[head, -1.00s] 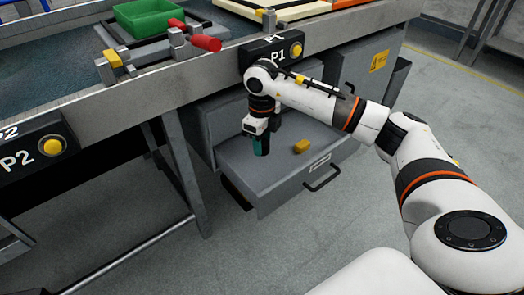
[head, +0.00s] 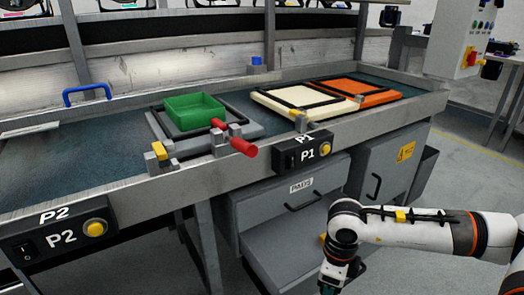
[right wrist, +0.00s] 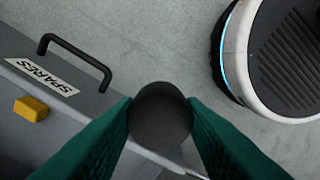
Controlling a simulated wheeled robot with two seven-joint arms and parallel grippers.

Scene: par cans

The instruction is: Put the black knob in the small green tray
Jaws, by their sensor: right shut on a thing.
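The black knob (right wrist: 160,118) is a dark round piece between the green fingertips of my right gripper (right wrist: 160,100) in the right wrist view. The right gripper is shut on it. In the head view, the right gripper (head: 331,288) is at the bottom edge, in front of the bench, and the knob does not show there. The small green tray (head: 194,112) sits on a grey fixture on the bench top, up and left of the gripper. Its visible inside looks empty. My left gripper is not in view.
An open drawer (head: 262,250) is below the bench; its SPARES label (right wrist: 42,77) and a yellow block (right wrist: 30,108) show in the right wrist view. A red handle (head: 236,140) stands by the tray. Cream (head: 300,100) and orange (head: 365,94) framed panels lie right of it.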

